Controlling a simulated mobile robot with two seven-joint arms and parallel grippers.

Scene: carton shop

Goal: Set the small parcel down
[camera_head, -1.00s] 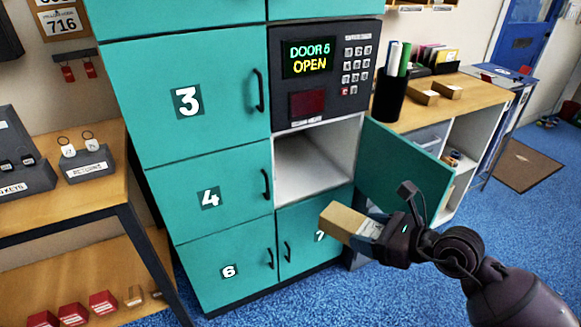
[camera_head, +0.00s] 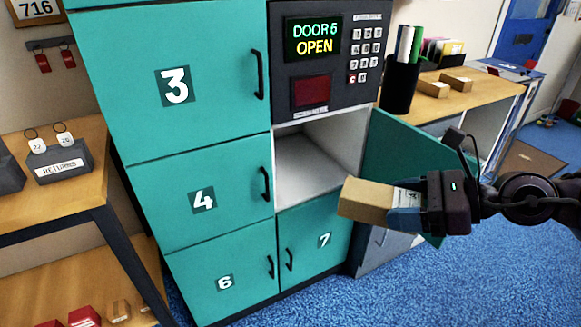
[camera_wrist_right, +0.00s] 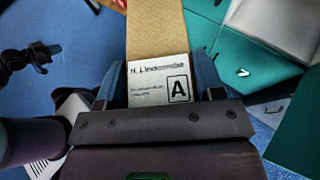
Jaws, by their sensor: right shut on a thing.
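The small parcel (camera_head: 366,199) is a brown carton with a white label. My right gripper (camera_head: 405,207) is shut on it and holds it in the air, in front of the open locker compartment (camera_head: 318,160) and a little below its floor level. In the right wrist view the parcel (camera_wrist_right: 157,75) sits between the fingers, its label marked with a large A. The compartment is white inside and looks empty, though its right side is partly hidden. Its green door (camera_head: 415,145) stands swung out to the right, partly behind my right gripper.
The locker display (camera_head: 315,38) reads DOOR 5 OPEN. Doors 3, 4, 6 and 7 (camera_head: 318,240) are shut. A counter (camera_head: 450,105) at the right bears a black pen pot (camera_head: 399,84) and two small cartons. A table (camera_head: 60,205) stands at the left.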

